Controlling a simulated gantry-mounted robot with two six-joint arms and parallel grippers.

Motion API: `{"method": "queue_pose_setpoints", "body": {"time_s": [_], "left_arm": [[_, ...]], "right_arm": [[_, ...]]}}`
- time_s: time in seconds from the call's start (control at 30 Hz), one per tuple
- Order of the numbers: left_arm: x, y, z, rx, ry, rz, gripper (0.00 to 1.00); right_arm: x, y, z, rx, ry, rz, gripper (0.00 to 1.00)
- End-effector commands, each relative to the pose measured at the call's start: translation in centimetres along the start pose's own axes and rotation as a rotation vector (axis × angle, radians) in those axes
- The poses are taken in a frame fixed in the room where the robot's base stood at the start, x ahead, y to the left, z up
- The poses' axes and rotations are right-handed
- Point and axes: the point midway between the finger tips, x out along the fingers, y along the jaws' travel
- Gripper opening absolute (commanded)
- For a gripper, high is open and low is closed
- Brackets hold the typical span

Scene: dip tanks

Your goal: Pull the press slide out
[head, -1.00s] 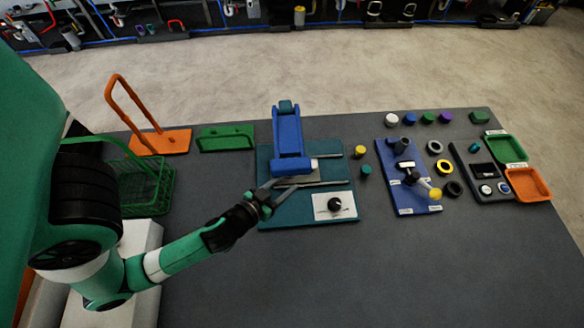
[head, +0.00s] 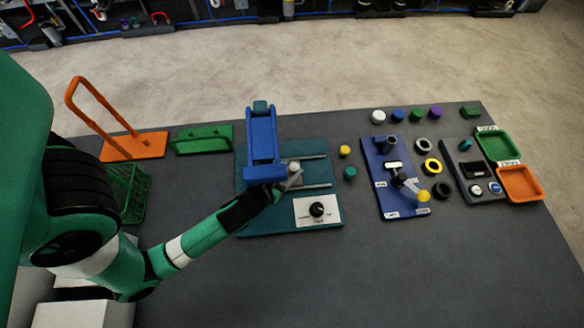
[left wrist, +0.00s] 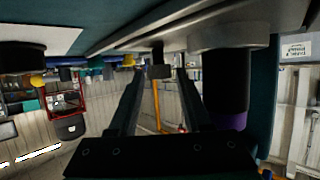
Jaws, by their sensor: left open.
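The blue press (head: 262,135) stands on a teal baseplate (head: 272,222) near the middle of the table. Two grey rails (head: 318,186) run out to its right, with a small pale rounded part (head: 294,166) between them at the press foot. My left gripper (head: 294,181) is at the near rail, just right of the press foot. In the left wrist view its two fingers (left wrist: 158,78) are apart, with a small dark peg (left wrist: 158,63) showing between or just beyond their tips. Contact cannot be told. My right gripper is not in view.
A white dial panel (head: 303,213) lies just in front of the gripper. Yellow (head: 345,151) and teal (head: 350,173) pieces stand right of the baseplate. A blue board (head: 382,194) stands farther right. A green basket (head: 133,205) is left. The front table is clear.

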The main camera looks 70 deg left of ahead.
Motion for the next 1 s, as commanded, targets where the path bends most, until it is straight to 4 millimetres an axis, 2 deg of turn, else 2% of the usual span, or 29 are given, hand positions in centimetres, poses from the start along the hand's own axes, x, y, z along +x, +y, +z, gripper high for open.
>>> {"method": "queue_pose_setpoints", "body": {"time_s": [0.07,0.3,0.33,1.0], "left_arm": [[-0.02,0.00,0.00,0.000,0.000,0.000,0.45],[-0.03,0.01,-0.01,0.000,0.000,0.000,0.02],[-0.03,0.01,-0.01,0.000,0.000,0.000,0.00],[-0.03,0.01,-0.03,0.000,0.000,0.000,0.00]], "right_arm": [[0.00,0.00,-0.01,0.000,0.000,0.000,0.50],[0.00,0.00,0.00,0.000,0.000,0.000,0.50],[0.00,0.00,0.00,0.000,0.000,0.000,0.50],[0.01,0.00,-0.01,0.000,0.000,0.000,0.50]]}}
